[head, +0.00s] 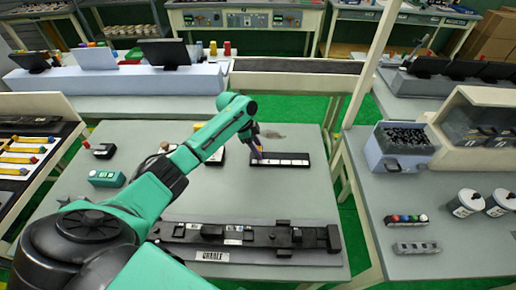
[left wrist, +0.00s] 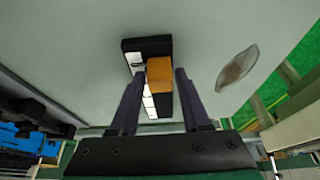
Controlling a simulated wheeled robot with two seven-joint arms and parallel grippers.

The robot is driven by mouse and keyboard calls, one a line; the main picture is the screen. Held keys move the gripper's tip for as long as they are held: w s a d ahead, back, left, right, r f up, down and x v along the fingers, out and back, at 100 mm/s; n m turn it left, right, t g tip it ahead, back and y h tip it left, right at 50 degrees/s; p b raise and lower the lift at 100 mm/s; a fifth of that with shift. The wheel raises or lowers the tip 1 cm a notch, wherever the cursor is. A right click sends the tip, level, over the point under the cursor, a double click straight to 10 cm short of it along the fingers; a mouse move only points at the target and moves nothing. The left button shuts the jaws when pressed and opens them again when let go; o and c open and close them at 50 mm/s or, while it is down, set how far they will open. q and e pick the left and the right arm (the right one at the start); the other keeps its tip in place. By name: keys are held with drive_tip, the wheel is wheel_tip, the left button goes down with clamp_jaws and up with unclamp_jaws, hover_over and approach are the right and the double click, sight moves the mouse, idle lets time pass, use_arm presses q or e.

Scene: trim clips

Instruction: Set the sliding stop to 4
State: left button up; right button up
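The sliding stop's track is a black bar (head: 284,160) with a row of white cells, lying toward the back of the middle table. An orange block (left wrist: 159,74), which looks like the sliding stop, sits on the bar (left wrist: 150,45) in the left wrist view. My left gripper (head: 257,150) is at the left end of the bar in the head view. In the left wrist view its two dark fingers (left wrist: 158,85) stand on either side of the orange block, with narrow gaps showing. The numbers on the cells are too small to read. My right gripper is not in view.
A long black fixture (head: 250,238) with a white label lies along the table's front. My left arm covers part of the table. The table right of the bar is clear.

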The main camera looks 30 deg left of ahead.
use_arm(q)
clamp_jaws()
idle(1.2)
